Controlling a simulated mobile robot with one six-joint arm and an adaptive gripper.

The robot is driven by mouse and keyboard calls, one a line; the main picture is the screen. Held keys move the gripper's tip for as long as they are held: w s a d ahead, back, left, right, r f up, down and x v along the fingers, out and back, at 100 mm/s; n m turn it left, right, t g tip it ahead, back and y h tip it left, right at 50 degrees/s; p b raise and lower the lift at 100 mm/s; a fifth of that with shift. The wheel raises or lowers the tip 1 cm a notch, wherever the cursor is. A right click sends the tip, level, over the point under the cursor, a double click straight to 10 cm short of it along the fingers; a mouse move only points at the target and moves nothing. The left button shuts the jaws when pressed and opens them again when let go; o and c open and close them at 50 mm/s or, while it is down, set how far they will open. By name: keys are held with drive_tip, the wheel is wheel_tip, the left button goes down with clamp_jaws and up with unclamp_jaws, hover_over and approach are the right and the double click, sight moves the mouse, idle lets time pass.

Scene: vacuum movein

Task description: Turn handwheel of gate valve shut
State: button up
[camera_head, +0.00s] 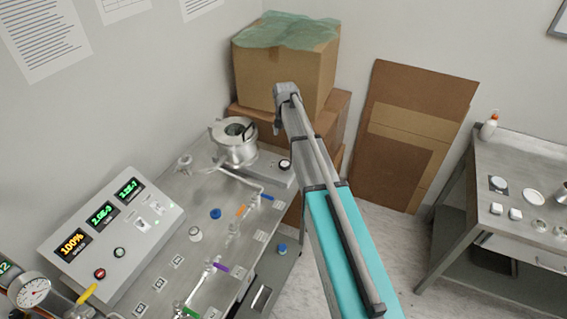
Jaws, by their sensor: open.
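My arm reaches up from the lower right over the front edge of the metal bench. What appears to be my gripper (279,118) is at its far end, small and seen from behind, in front of the cardboard box and above the bench's back right. Its jaws are hard to make out and hold nothing visible. I cannot tell which is the gate valve handwheel. My gripper appears apart from them.
A metal chamber (235,147) stands at the bench's back, joined to pipework with coloured handles. A control panel (112,240) with lit displays and a gauge (29,291) stand left. Boxes (275,75) are behind. A side table (515,170) is right, with clear floor (385,235) between.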

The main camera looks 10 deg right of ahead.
sight(284, 163)
drive_tip(key=shift+f, duration=0.2)
wheel_tip(284, 163, down, 14)
drive_tip(key=b, duration=1.3)
drive_tip(key=shift+r+b, duration=0.25)
drive_tip(key=shift+b, duration=0.15)
drive_tip(key=c, duration=0.9)
drive_tip(key=shift+a, duration=0.25)
drive_tip(key=shift+c, duration=0.5)
drive_tip(key=shift+d, duration=0.2)
drive_tip(key=shift+m, duration=0.3)
